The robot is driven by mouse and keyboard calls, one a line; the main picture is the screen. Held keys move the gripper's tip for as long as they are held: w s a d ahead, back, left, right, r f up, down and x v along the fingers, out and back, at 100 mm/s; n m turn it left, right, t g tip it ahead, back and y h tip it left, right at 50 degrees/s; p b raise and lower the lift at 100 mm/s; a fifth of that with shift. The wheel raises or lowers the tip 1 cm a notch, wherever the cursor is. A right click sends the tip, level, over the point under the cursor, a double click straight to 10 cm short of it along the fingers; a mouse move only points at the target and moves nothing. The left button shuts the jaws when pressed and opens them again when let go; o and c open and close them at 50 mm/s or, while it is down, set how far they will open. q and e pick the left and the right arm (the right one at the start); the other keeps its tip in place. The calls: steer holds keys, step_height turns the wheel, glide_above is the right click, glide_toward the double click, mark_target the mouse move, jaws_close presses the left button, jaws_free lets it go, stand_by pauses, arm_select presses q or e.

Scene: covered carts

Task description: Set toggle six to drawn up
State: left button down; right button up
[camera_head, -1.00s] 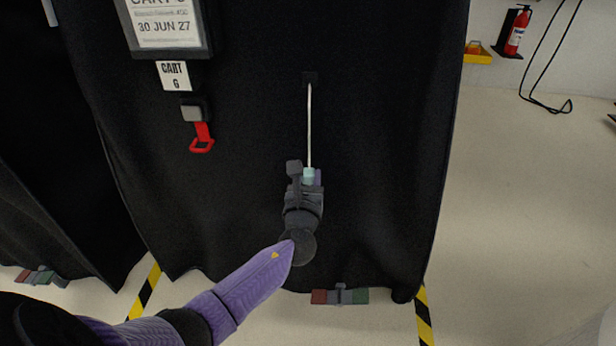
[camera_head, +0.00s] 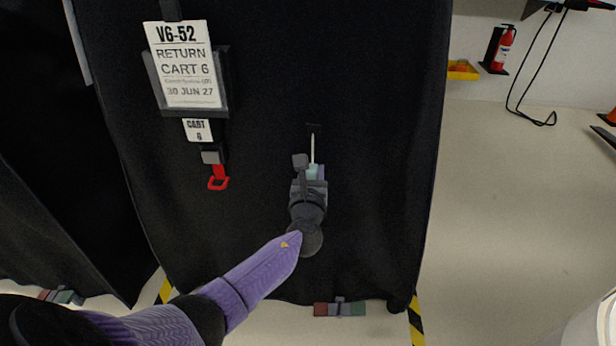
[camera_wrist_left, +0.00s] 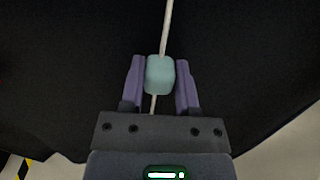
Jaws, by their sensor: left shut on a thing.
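The toggle (camera_head: 314,172) is a small pale teal block on a white cord (camera_head: 312,148), on the front of the black cover (camera_head: 380,120) labelled cart 6. The cord runs from a small dark slot (camera_head: 313,126) down to the toggle. My left gripper (camera_head: 311,177) is shut on the toggle, a short way below the slot. In the left wrist view the toggle (camera_wrist_left: 160,75) sits between the two purple fingers, with cord above it and a short piece below. My right gripper is not in view.
A sign (camera_head: 184,65), a small cart 6 tag (camera_head: 197,130) and a red pull (camera_head: 218,178) hang left of the cord. A red, grey and green pedal bar (camera_head: 340,309) is at the cover's foot. Open floor (camera_head: 510,210) lies to the right.

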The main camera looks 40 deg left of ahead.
arm_select(q)
steer(key=c, duration=0.5)
jaws_free()
steer(key=shift+o, duration=0.9)
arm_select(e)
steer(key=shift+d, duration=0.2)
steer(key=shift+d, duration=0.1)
arm_select(q)
steer(key=shift+s+d+r, duration=0.1)
steer(key=shift+s+d, duration=0.15)
steer(key=shift+s, duration=0.1)
steer(key=p+v, duration=0.4)
steer(key=v, duration=0.5)
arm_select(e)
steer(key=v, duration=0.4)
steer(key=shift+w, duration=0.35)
